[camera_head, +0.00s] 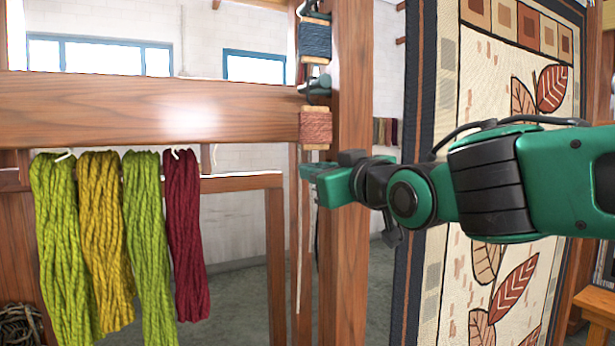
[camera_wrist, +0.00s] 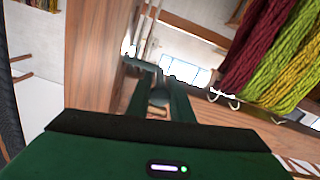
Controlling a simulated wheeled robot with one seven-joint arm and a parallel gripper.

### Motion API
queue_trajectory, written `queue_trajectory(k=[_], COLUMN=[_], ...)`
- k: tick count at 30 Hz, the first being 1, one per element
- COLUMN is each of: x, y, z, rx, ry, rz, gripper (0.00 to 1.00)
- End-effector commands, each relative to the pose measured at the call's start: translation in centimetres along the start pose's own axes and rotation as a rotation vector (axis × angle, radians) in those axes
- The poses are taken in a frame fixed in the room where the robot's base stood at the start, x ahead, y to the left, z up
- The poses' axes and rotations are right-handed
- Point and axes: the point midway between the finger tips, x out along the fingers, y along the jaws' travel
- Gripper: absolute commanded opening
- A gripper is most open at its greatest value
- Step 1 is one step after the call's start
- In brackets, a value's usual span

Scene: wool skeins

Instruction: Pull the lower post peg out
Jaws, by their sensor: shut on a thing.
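My gripper (camera_head: 322,182) is at the wooden post (camera_head: 349,240), just below the rust-coloured spool (camera_head: 315,126), with the arm reaching in from the right. In the wrist view my gripper (camera_wrist: 158,80) is shut on a small dark green piece (camera_wrist: 158,97), taken as the lower post peg, beside the post's wood. The fingers cover most of the peg, and I cannot tell how deep it sits in the post. A dark green upper peg (camera_head: 318,85) shows above the rust spool, under a blue-grey spool (camera_head: 314,40).
Lime, mustard, green and dark red skeins (camera_head: 186,235) hang from hooks on the left, under a wide wooden beam (camera_head: 150,108). A patterned rug (camera_head: 480,90) hangs behind my arm. A wooden stool (camera_head: 598,303) stands at the lower right.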

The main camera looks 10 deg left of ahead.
Motion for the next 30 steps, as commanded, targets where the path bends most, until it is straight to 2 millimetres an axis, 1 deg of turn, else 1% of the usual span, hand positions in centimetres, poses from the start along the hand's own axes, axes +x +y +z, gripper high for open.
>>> queue_trajectory(k=[9, 10, 11, 20, 23, 26, 30], x=[-0.1, -0.1, -0.1, -0.2, -0.6, -1.5, -3.7], y=[-0.2, -0.2, -0.2, 0.1, 0.1, 0.2, 0.2], z=[-0.1, -0.1, -0.1, 0.0, 0.0, 0.0, -0.1], rx=[0.000, 0.000, 0.000, 0.000, 0.000, 0.000, 0.000], ry=[0.002, 0.002, 0.002, 0.000, 0.000, 0.000, 0.001], rz=[-0.002, -0.003, -0.003, 0.001, 0.002, 0.002, 0.003], gripper=[0.00, 0.25, 0.31, 0.31, 0.31, 0.31, 0.31])
